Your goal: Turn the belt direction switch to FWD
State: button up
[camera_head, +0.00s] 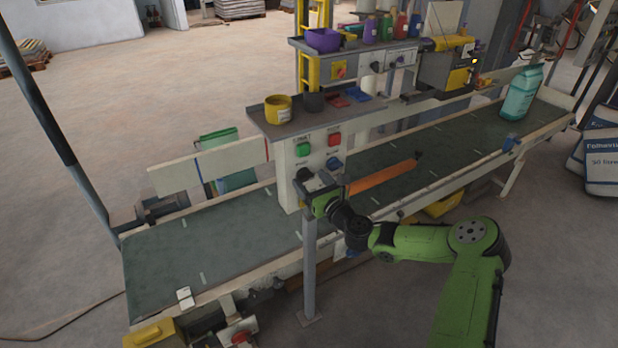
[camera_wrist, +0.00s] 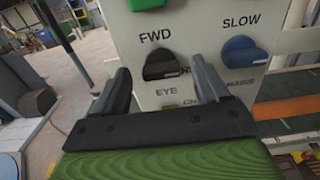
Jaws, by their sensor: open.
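The belt direction switch (camera_wrist: 163,64) is a black knob on a pale panel, below the label FWD in the wrist view. A light mark on the knob points right, toward lettering partly hidden by a finger. My gripper (camera_wrist: 161,82) is open, one finger on each side of the knob in the picture. I cannot tell whether the fingers touch it. In the head view, my gripper (camera_head: 313,189) is close to the lower left of the panel (camera_head: 288,172) and hides much of the knob.
A blue knob (camera_wrist: 243,56) labelled SLOW is just right of the switch. A green button (camera_head: 303,150) and a red button (camera_head: 334,139) are above. A grey post (camera_head: 310,265) stands below my gripper. The belt (camera_head: 215,250) runs behind, with a teal sack (camera_head: 521,93) at its far right.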

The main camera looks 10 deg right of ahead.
jog(key=shift+x, duration=0.9)
jog(key=shift+c, duration=0.3)
jog(key=c, duration=1)
